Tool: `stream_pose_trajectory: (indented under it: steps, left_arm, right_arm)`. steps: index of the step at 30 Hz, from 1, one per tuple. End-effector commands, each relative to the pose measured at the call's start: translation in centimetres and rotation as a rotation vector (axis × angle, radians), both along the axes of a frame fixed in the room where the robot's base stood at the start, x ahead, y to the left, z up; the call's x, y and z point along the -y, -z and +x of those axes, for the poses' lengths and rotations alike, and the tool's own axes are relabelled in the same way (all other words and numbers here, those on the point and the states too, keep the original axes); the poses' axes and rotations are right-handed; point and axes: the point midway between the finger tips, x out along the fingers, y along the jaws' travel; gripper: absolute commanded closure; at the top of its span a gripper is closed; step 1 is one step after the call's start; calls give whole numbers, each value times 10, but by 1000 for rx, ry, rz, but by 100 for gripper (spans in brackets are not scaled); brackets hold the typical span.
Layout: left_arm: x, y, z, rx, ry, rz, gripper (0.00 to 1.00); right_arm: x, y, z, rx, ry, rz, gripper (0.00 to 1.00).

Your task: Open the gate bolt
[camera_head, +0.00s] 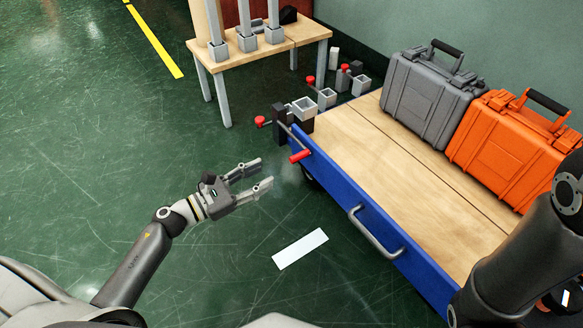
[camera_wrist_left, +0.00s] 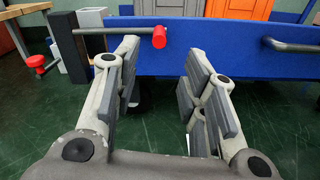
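The gate bolt is a thin grey rod with a red grip (camera_head: 300,156) at the near left corner of the blue-sided cart (camera_head: 350,205). A second red knob (camera_head: 260,121) sticks out to the left of the dark post there. In the left wrist view the red grip (camera_wrist_left: 159,37) hangs in front of the blue side, above and between the fingers. My left gripper (camera_head: 263,174) is open and empty, left of the grip and apart from it. Its fingers point toward the cart in the left wrist view (camera_wrist_left: 160,62).
A grey case (camera_head: 425,90) and an orange case (camera_head: 510,145) stand on the cart bed. A grey bar handle (camera_head: 372,232) is on its blue side. Several red-knobbed grey sockets stand beyond. A wooden table (camera_head: 285,42) is behind. Floor around the left arm is clear.

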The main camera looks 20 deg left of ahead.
Motion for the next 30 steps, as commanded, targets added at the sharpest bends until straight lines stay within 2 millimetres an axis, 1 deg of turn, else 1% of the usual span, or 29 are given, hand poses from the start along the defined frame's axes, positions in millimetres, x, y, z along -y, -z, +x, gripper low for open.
stream_pose_trajectory:
  steps: [9,15,21,30]
  left_arm:
    - [34,1,44,5,2,0,61]
    - [52,1,66,2,0,0,61]
    - [60,0,77,0,0,0,61]
    - [61,0,78,-1,0,-1,61]
  right_arm:
    - [0,18,0,0,0,0,100]
    - [0,25,0,1,0,-1,100]
    - [0,27,-1,1,0,-1,100]
    - [0,27,-1,1,0,-1,100]
